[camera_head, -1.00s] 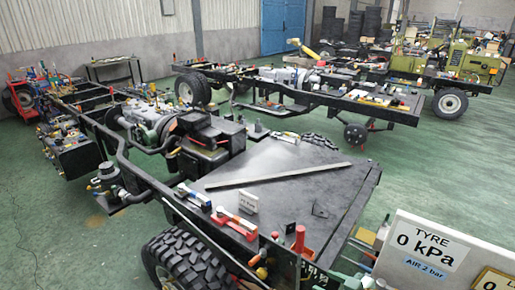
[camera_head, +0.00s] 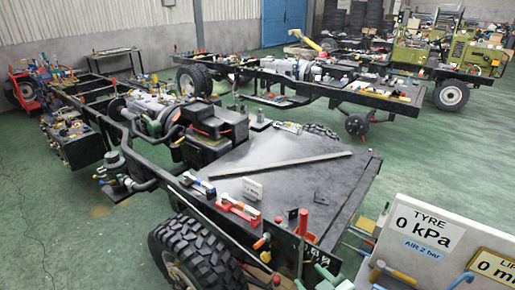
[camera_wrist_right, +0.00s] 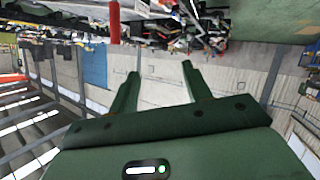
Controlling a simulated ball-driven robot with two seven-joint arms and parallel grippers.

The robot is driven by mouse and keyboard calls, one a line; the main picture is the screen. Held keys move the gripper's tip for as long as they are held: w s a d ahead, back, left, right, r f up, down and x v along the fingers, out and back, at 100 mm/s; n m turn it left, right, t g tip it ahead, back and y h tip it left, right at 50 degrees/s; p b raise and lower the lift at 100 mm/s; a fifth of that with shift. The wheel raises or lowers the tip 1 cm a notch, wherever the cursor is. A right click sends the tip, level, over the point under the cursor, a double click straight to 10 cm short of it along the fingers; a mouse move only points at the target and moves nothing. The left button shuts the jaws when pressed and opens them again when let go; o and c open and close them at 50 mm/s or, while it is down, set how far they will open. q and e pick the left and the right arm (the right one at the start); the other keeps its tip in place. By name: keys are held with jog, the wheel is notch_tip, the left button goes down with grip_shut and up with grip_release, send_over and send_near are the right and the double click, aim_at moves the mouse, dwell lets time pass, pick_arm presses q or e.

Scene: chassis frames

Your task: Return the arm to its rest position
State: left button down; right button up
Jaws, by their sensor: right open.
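My right gripper (camera_wrist_right: 160,70) is green, and in the right wrist view its two fingers stand apart with nothing between them. In the head view, green parts that look like my right gripper (camera_head: 312,276) show at the bottom edge, just right of the near wheel. They are small and partly cut off by the frame. My left gripper is in neither view.
A black chassis frame with a dark flat deck (camera_head: 270,185) and a near wheel (camera_head: 195,255) fills the foreground. A gauge board (camera_head: 425,232) reading "TYRE 0 kPa" stands at the lower right. A second chassis (camera_head: 300,80) is behind. Green floor (camera_head: 440,140) is clear at the right.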

jog(key=s+d+r+g+h, duration=0.25)
jog(key=s+d+h, duration=0.25)
jog(key=s+d, duration=0.3)
jog(key=s+d+r+g+h, duration=0.2)
jog(key=s+d+g+h, duration=0.15)
jog(key=s+d, duration=0.55)
jog(key=s+a+f+g+y+b, duration=0.1)
jog(key=a+f+b, duration=0.15)
jog(key=f, duration=0.95)
jog(key=s+a+f+m+g+b, duration=0.1)
jog(key=f+b, duration=0.3)
jog(key=f, duration=0.8)
jog(key=s+a+f+y+b, duration=0.1)
jog(key=s+a+f+b, duration=0.15)
jog(key=f, duration=1.05)
jog(key=s+f+m+g+y+b, duration=0.1)
jog(key=s+f+m+g+b, duration=0.2)
jog(key=s+f+b, duration=0.5)
jog(key=s+d+f, duration=0.1)
jog(key=s+f, duration=1)
jog(key=f, duration=0.4)
jog(key=shift+s+f+g+y, duration=0.15)
jog(key=shift+f+g+y, duration=0.1)
jog(key=shift+g+y, duration=0.1)
